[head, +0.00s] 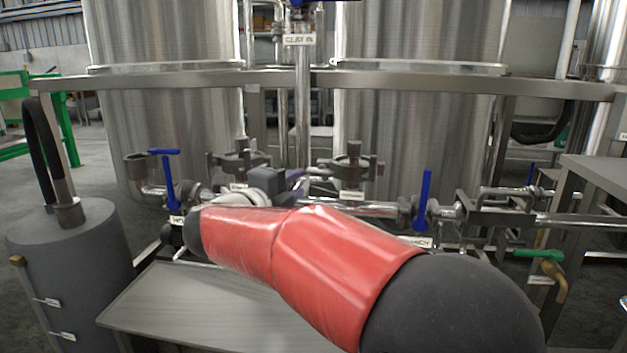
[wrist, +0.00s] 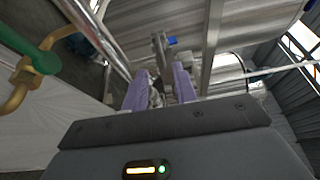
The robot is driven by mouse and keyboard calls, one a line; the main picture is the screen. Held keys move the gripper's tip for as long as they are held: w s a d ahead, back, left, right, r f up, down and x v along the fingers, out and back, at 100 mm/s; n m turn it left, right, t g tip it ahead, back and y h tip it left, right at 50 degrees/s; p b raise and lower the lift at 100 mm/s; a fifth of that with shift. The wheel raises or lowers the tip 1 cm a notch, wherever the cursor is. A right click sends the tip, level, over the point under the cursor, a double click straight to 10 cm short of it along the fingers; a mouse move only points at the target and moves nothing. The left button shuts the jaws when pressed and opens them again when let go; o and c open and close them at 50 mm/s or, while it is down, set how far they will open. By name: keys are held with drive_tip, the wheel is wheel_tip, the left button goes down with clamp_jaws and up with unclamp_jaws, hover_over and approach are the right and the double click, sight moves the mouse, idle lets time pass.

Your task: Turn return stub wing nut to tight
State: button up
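Two metal clamps with upright parts sit on the pipework in the head view, a left one (head: 240,162) and a right one (head: 353,168). Small labels hang below them, too blurred to read, so I cannot tell which is the return stub. In the wrist view, the two purple fingers of my gripper (wrist: 160,82) stand apart. An upright metal piece (wrist: 160,50), perhaps the wing nut, shows beyond and between the fingertips. Contact is not clear.
Blue valve handles stand at left (head: 169,165) and right (head: 425,200) of the clamps. A steel rail (head: 290,78) crosses in front of two tanks. A grey cylinder (head: 75,270) stands left, beside a low steel table (head: 190,310). A green-handled brass valve (head: 540,254) is at right.

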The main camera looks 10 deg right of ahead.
sight(316, 173)
drive_tip(key=x, duration=0.7)
drive_tip(key=shift+d+r, duration=0.1)
drive_tip(key=shift+d, duration=0.05)
drive_tip(key=shift+c, duration=0.2)
clamp_jaws()
